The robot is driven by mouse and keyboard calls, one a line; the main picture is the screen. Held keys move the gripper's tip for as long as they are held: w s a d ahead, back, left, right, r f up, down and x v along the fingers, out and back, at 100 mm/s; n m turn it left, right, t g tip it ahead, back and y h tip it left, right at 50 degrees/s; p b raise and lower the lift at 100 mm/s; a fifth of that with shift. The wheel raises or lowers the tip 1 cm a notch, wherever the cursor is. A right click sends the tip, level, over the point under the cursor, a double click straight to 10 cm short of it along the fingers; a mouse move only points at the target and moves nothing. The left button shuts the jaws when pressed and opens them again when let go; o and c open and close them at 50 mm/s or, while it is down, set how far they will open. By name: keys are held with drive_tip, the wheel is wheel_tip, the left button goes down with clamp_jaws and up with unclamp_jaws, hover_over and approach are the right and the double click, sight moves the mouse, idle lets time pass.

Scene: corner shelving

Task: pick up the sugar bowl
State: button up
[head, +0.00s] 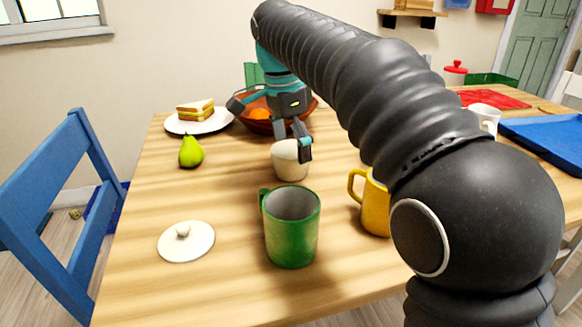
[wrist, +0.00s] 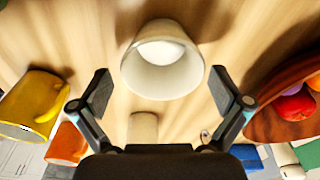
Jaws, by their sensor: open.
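The sugar bowl (head: 289,165) is a small cream-white bowl standing upright and uncovered on the wooden table. In the wrist view the bowl (wrist: 160,75) shows its round rim and a white inside. A white round lid with a knob (head: 187,243) lies apart on the table, nearer and to the left. My gripper (head: 270,127) is open and empty, above and just behind the bowl in the head view. In the wrist view my gripper's fingers (wrist: 161,92) are spread wide, with the bowl between and beyond them, touching neither.
A green mug (head: 292,238) stands in front of the bowl, and a yellow mug (head: 375,206) to its right. A brown fruit bowl (head: 254,126) is behind, partly hidden by my gripper. A pear (head: 191,152) and a sandwich plate (head: 185,129) are left. The front-left tabletop is mostly clear.

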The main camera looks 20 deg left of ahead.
drive_tip(key=shift+w+f+b, duration=0.2)
drive_tip(key=shift+f+b, duration=0.15)
drive_tip(key=shift+f, duration=1.6)
drive_tip(key=c, duration=1.2)
